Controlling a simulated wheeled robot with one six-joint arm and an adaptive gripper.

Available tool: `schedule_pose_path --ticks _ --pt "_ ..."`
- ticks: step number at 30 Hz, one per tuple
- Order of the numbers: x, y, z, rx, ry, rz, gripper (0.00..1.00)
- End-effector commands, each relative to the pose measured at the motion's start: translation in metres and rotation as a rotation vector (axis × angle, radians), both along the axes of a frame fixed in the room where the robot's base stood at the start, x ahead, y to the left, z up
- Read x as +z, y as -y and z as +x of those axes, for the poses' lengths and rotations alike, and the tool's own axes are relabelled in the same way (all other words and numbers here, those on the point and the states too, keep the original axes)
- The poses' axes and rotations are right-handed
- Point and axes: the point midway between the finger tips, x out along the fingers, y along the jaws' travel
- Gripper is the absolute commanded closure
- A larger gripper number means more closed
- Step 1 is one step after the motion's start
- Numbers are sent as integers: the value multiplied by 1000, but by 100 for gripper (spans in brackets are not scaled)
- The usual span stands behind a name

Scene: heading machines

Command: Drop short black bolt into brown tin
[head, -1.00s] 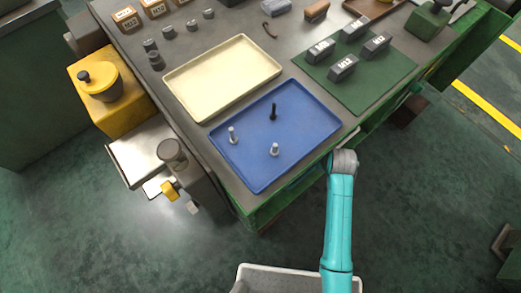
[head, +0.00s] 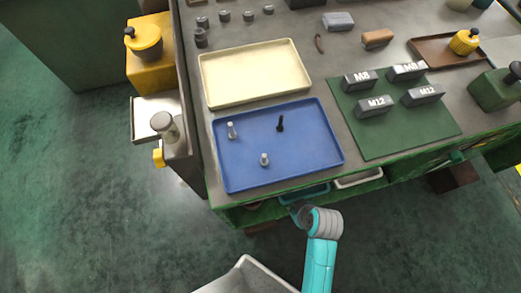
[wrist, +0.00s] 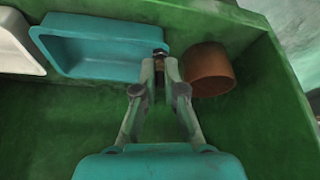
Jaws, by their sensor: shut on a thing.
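In the wrist view, my gripper (wrist: 160,68) is shut on a small dark piece, which looks like the short black bolt (wrist: 160,52); only its dark end shows at the fingertips. The brown tin (wrist: 208,70), a round open cup, stands on the green shelf just right of the fingertips. The held piece is beside the tin, near the teal bin's rim, not over the tin's mouth. In the head view, my gripper reaches under the front bench edge and is mostly hidden. Another black bolt (head: 280,123) stands in the blue tray (head: 315,152).
A teal bin (wrist: 100,66) lies left of the fingertips, with a white bin (wrist: 14,45) at the far left. The green shelf wall (wrist: 285,80) rises on the right. Two silver bolts (head: 231,130) (head: 264,159) stand in the blue tray. The benchtop overhangs the shelf.

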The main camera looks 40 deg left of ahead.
Motion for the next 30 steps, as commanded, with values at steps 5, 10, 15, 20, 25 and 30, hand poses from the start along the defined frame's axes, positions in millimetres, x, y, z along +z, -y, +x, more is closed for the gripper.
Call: schedule_pose_path --ticks 5,10,15,20,25,30 --pt "0 -34 -6 6 2 0 100" --pt "0 -67 -12 5 1 0 100" --pt "1 -103 -18 5 2 1 100" --pt "0 -138 -25 3 2 1 100" --pt "-12 -156 -29 -4 -3 -3 100" --pt "-29 -156 -28 -4 -2 0 100"
